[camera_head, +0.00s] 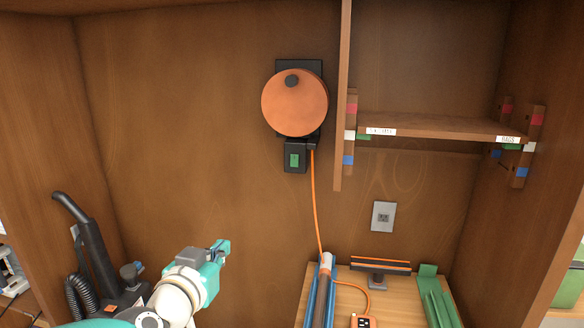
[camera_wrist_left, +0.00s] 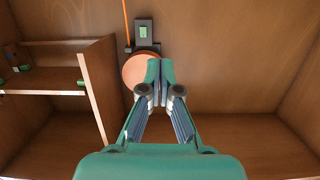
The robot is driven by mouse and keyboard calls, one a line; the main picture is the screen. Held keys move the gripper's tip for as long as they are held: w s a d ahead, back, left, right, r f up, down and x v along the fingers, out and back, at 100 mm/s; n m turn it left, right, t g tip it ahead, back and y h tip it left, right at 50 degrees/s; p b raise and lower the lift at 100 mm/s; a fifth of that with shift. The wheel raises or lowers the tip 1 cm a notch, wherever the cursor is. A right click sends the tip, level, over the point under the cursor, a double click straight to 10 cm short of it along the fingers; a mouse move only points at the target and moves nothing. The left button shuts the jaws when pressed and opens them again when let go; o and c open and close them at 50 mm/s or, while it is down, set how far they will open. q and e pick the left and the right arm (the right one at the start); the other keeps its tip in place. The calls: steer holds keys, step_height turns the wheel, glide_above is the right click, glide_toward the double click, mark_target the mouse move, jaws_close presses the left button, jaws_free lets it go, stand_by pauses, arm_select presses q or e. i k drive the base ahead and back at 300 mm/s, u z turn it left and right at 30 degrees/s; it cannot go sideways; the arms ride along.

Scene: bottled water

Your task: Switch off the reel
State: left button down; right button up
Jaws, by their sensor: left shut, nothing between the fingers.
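The reel (camera_head: 295,105), an orange disc with a dark knob, is mounted on the back wall in the head view. Below it is a black box with a green switch (camera_head: 294,160). An orange cord (camera_head: 316,205) runs down from the reel. My left gripper (camera_head: 222,250) is shut and empty, lower left of the reel and apart from the switch in the picture. In the left wrist view, which looks upside down, the shut fingers (camera_wrist_left: 160,70) overlap part of the reel (camera_wrist_left: 135,72). The switch (camera_wrist_left: 143,31) shows above it. My right gripper is not in view.
A vertical divider (camera_head: 343,100) and a labelled shelf (camera_head: 440,127) stand right of the reel. A wall outlet (camera_head: 383,216) is below the shelf. A wooden surface (camera_head: 400,300) holds an orange power strip (camera_head: 363,320). A black vacuum (camera_head: 95,250) is at left. The wall left of the reel is clear.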

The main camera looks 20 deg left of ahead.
mark_target(294, 158)
steer(key=i, duration=0.9)
steer(key=z, duration=0.05)
